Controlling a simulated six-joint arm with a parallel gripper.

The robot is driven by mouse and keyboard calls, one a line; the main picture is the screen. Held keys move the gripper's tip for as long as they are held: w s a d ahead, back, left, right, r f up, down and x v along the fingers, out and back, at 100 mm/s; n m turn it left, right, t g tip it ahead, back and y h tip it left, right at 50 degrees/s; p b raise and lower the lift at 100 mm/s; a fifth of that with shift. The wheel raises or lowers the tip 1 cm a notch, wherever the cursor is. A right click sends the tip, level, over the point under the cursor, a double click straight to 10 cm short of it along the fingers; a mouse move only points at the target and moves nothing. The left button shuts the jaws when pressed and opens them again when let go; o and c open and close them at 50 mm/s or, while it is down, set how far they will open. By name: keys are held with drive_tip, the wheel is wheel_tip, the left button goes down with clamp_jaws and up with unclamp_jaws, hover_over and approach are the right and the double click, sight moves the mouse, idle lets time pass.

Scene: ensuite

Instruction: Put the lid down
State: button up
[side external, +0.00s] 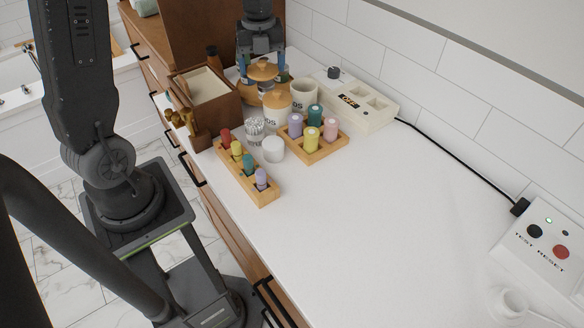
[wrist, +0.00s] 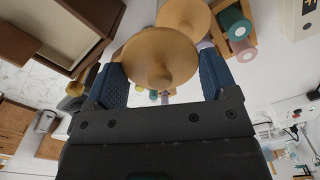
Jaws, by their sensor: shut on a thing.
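A round wooden lid with a small knob (side external: 262,71) is held between the blue fingers of my gripper (side external: 264,65). It also shows in the wrist view (wrist: 158,58), with a finger on each side. The lid is above the back of the white counter (side external: 350,210). A white jar (side external: 278,109) with dark lettering stands just in front of it, topped by a similar wooden lid (side external: 278,97). A second light canister (side external: 305,95) stands to its right and looks open at the top. The lid's underside and any contact below it are hidden.
A wooden box (side external: 205,92) stands left of the lid. A wooden rack of coloured bottles (side external: 312,135), a longer rack (side external: 247,178), a glass (side external: 255,130) and a white cup (side external: 273,149) stand nearer. A device (side external: 355,106) is at right. The front counter is mostly clear.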

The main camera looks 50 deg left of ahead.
drive_tip(key=s+d+f+m, duration=0.4)
drive_tip(key=s+d+m, duration=0.4)
drive_tip(key=d, duration=0.1)
hover_over(293, 180)
drive_tip(key=f, duration=0.6)
drive_tip(key=shift+s+a+f, duration=0.2)
drive_tip(key=shift+f, duration=0.2)
drive_tip(key=shift+w+d+f, duration=0.1)
drive_tip(key=shift+d+f, duration=0.05)
drive_tip(key=shift+d, duration=0.05)
drive_tip(key=shift+d+f, duration=0.1)
drive_tip(key=shift+f, duration=1.9)
drive_tip(key=shift+f, duration=0.15)
drive_tip(key=o, duration=0.6)
